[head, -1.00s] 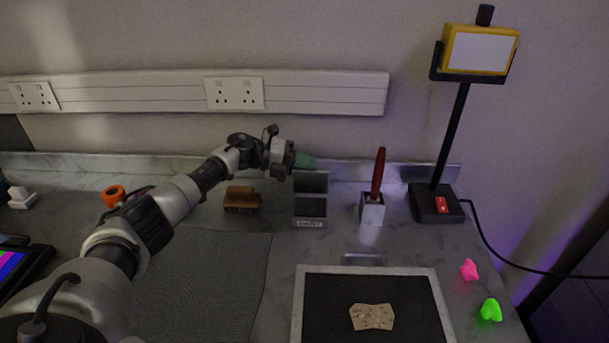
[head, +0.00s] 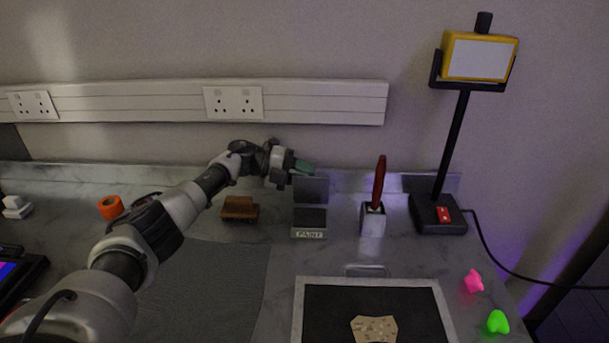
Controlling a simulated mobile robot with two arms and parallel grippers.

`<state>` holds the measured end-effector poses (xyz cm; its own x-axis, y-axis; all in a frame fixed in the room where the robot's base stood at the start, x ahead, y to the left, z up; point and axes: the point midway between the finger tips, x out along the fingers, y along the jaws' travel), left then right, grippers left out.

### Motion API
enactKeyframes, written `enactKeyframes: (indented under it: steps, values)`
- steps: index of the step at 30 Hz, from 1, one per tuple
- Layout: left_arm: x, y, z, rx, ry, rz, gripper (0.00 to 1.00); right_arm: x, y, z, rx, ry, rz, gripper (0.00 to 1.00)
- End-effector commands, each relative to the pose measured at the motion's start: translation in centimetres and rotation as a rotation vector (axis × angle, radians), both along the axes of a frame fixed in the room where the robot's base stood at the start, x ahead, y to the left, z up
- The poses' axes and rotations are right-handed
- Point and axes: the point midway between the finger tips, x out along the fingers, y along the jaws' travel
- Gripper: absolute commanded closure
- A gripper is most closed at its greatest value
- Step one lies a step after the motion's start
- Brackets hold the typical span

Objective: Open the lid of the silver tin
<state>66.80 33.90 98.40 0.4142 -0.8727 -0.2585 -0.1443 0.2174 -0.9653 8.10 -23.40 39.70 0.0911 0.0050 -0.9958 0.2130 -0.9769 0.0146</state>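The silver tin (head: 309,234) stands at the back of the counter, with a PAINT label on its front and a dark inside. Its grey lid (head: 312,190) stands raised at the back edge, roughly upright. My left gripper (head: 303,167) reaches in from the left, with a green fingertip at the lid's upper left corner. I cannot tell whether it touches the lid or how far its fingers are apart. My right gripper is not in view.
A wooden brush block (head: 239,209) stands left of the tin, and a red-handled tool in a holder (head: 373,218) right of it. A lamp (head: 439,213) stands further right. A framed dark tray (head: 448,325) lies in front. The wall is close behind.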

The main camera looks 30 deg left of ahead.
Motion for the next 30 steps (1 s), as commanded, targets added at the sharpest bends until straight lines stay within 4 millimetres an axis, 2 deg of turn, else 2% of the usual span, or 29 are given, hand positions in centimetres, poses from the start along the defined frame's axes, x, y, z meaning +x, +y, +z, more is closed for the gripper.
enactKeyframes:
  steps: [1,3,11,14,24,30]
  values:
    - [0.0,0.0,0.0,0.000,0.000,0.000,0.62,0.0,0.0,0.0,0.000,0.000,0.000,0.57]
    - [0.0,0.0,0.0,0.000,0.000,-0.001,0.54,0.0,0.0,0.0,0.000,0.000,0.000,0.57]
    - [-0.1,0.0,0.0,0.000,0.000,-0.002,0.54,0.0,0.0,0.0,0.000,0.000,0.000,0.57]
    - [-0.3,0.7,0.1,0.001,0.001,-0.001,0.54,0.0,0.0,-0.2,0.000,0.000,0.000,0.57]
    - [-2.9,6.3,1.6,0.002,-0.001,0.002,0.54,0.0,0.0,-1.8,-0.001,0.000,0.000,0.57]
    - [-4.1,8.7,2.4,0.001,0.000,0.000,0.54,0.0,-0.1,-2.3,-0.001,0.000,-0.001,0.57]
